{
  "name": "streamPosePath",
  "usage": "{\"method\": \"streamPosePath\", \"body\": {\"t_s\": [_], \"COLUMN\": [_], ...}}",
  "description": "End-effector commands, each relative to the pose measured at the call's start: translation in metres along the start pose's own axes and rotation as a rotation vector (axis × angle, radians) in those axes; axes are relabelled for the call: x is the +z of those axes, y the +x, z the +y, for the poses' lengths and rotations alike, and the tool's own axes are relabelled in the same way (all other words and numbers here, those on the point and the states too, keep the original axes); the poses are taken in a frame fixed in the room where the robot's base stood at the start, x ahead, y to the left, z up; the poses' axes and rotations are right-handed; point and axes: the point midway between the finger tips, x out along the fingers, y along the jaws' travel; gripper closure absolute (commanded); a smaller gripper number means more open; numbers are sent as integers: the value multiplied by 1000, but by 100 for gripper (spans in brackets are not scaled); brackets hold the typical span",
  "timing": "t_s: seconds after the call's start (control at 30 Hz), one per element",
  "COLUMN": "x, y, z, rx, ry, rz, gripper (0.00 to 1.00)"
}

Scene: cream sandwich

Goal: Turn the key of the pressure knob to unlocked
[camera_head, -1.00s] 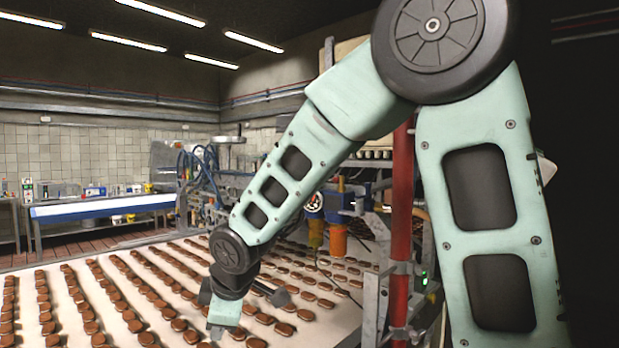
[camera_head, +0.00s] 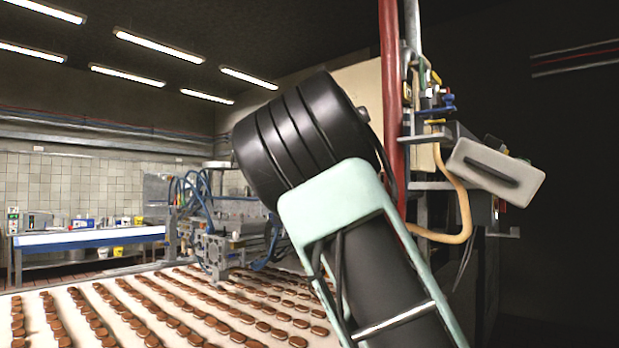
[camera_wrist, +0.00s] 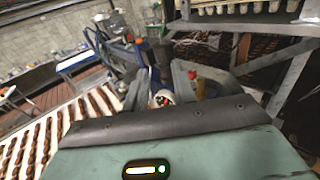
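In the wrist view, a small round white dial with dark and red marks (camera_wrist: 163,98) shows just past my gripper; it looks like the pressure knob. It is small and blurred, so I cannot make out its key or which way the key points. My gripper (camera_wrist: 160,82) shows as two grey fingers standing apart, with the dial seen between them. The fingers look open and empty, and I see no contact with the dial. In the head view my arm stands in front of the machine; the gripper and dial are not visible there.
A wide belt (camera_head: 165,338) with rows of brown biscuits runs below. Machine parts with blue hoses (camera_head: 215,240) stand behind it. A red post (camera_head: 392,100) and a yellow hose (camera_head: 463,200) are right of my arm. A metal frame (camera_wrist: 290,75) is at right in the wrist view.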

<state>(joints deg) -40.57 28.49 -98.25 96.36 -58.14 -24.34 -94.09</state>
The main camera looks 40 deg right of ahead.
Motion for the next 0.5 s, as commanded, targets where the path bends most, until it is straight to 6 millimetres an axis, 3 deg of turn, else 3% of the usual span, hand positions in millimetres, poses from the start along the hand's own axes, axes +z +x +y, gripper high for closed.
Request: {"method": "streamPosePath", "body": {"t_s": [0.17, 0.5], "x": [4, 4], "y": [10, 55], "z": [-1, -3], "rx": [-4, -6], "ry": [-8, -5], "rz": [-2, 0], "gripper": [74, 74]}}
